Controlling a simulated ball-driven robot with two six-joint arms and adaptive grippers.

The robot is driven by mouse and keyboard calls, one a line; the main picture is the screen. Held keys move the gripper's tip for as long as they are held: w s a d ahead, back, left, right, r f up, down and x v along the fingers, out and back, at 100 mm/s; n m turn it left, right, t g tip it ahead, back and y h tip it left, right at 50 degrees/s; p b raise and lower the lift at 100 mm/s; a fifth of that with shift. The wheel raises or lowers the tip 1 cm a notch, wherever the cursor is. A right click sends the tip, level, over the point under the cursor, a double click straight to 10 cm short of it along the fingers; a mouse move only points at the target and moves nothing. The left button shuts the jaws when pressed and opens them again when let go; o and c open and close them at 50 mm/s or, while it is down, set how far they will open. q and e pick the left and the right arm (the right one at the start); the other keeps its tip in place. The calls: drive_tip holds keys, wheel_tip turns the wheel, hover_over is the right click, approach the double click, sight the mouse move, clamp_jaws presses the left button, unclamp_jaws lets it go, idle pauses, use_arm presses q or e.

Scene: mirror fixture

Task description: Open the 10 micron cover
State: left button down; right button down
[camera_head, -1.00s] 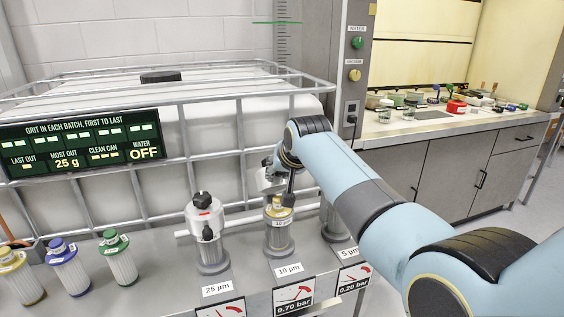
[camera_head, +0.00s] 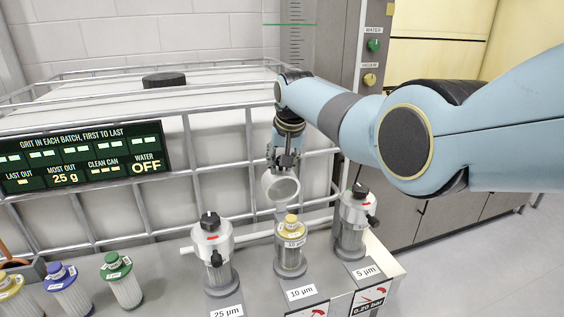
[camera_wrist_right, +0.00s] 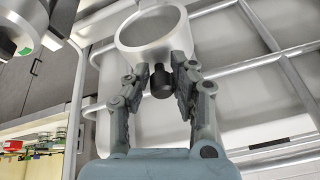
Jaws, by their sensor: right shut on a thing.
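The 10 µm housing (camera_head: 290,262) stands upright in the middle of the three housings, without a cover on it. A yellow-topped cartridge (camera_head: 292,231) shows in its open top. My right gripper (camera_head: 284,161) is shut on the black knob of the grey-white round cover (camera_head: 270,190) and holds it above and behind the housing, apart from it. The cover is tilted, its hollow underside towards the head camera. In the right wrist view, the fingers (camera_wrist_right: 162,76) grip the black knob below the cover's ring (camera_wrist_right: 133,48). My left gripper is not in view.
The 25 µm housing (camera_head: 213,250) and 5 µm housing (camera_head: 353,225) stand on either side, both covered. Spare blue (camera_head: 67,288) and green cartridges (camera_head: 121,281) stand at the left. The caged tank (camera_head: 225,130) is close behind the raised cover.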

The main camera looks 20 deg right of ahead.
drive_tip(key=shift+w+r, duration=0.3)
drive_tip(key=c, duration=1.5)
unclamp_jaws()
drive_tip(key=o, duration=0.4)
drive_tip(key=shift+f, duration=0.15)
drive_tip(key=shift+c, duration=0.2)
drive_tip(key=shift+s, duration=0.1)
drive_tip(key=v, duration=1.2)
